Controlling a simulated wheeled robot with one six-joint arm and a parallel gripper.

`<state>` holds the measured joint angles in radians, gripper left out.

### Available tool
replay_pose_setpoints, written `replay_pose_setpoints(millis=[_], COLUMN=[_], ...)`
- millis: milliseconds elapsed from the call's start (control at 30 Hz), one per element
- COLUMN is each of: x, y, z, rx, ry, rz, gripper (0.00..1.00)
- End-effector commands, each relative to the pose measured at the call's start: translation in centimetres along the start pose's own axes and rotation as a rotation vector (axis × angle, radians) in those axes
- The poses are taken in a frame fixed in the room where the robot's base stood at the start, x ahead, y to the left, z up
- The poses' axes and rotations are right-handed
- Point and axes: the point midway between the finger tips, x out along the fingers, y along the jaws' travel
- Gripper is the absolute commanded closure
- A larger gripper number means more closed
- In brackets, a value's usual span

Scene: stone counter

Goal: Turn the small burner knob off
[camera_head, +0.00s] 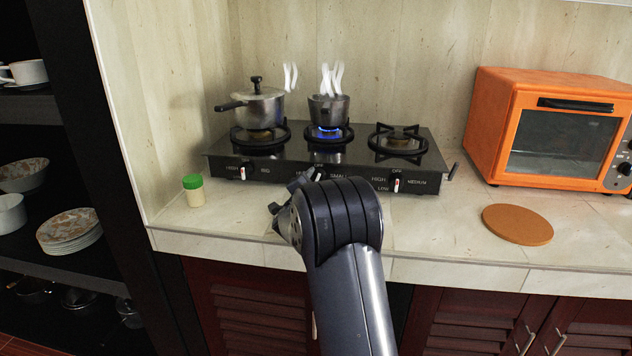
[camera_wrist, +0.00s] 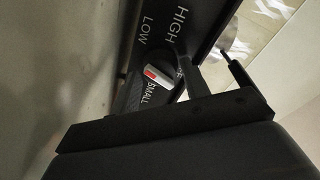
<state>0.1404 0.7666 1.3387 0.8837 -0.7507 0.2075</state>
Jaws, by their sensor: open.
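The small burner knob (camera_wrist: 158,76), pale with a red mark, sits on the black stove panel beside the "SMALL" label in the wrist view. In the head view the panel's middle, where this knob (camera_head: 317,174) sits, is partly covered by my gripper. A blue flame (camera_head: 327,131) burns under the small pot (camera_head: 328,110) on the middle burner. My gripper (camera_head: 305,180) is open and empty, just in front of the panel.
The black stove (camera_head: 280,176) also bears a larger lidded pot (camera_head: 262,106) at left and an empty right burner (camera_head: 398,143). A green-capped shaker (camera_head: 194,191) stands left. An orange toaster oven (camera_head: 490,130) and round orange board (camera_head: 517,225) are right. The front counter is mostly clear.

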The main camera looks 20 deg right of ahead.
Motion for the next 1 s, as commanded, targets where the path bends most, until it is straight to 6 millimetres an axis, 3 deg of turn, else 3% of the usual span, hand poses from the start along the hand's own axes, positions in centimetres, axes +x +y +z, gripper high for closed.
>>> replay_pose_setpoints(millis=[367,733,1000], x=[0.52,0.50,0.49], y=[-0.02,-0.02,0.06], z=[-0.01,-0.02,0.01], rx=[0.000,0.000,0.025], ry=[0.000,0.000,-0.001], rz=[0.000,0.000,0.002], gripper=[0.56,0.86,0.88])
